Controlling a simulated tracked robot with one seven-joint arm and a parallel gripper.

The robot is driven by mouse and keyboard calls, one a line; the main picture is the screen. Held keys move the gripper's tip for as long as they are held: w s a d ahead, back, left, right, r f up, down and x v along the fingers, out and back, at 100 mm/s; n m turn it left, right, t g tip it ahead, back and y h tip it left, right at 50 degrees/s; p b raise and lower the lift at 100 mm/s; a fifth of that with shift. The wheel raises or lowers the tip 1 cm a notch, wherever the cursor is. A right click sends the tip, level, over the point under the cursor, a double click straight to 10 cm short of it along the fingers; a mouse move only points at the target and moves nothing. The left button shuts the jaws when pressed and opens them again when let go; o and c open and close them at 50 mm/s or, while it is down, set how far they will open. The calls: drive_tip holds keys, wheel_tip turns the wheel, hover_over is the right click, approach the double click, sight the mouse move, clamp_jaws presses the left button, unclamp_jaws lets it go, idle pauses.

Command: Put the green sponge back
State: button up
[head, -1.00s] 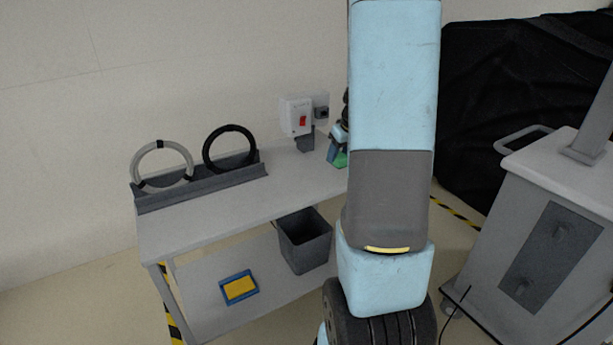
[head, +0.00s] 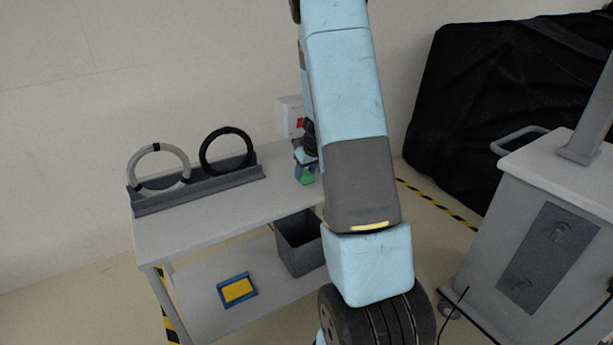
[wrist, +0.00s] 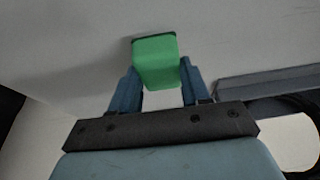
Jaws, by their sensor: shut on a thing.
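The green sponge (wrist: 156,62) is between the two blue fingers of my gripper (wrist: 154,88) in the wrist view. My gripper is shut on it. In the head view the green sponge (head: 307,176) shows just under my gripper (head: 304,165), over the right part of the cart's top shelf (head: 222,207). A thin dark edge shows at the sponge's far end in the wrist view; I cannot tell whether the sponge touches the shelf. My arm hides the right end of the cart.
A rack (head: 200,190) with a grey ring and a black ring stands at the shelf's back left. A white box with a red switch (head: 290,107) is behind my gripper. A grey bin (head: 300,250) and a blue tray with a yellow sponge (head: 237,290) are below. The front middle of the shelf is clear.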

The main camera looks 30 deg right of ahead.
drive_tip(key=shift+f, duration=0.9)
drive_tip(key=o, duration=1.2)
drive_tip(key=shift+c, duration=0.2)
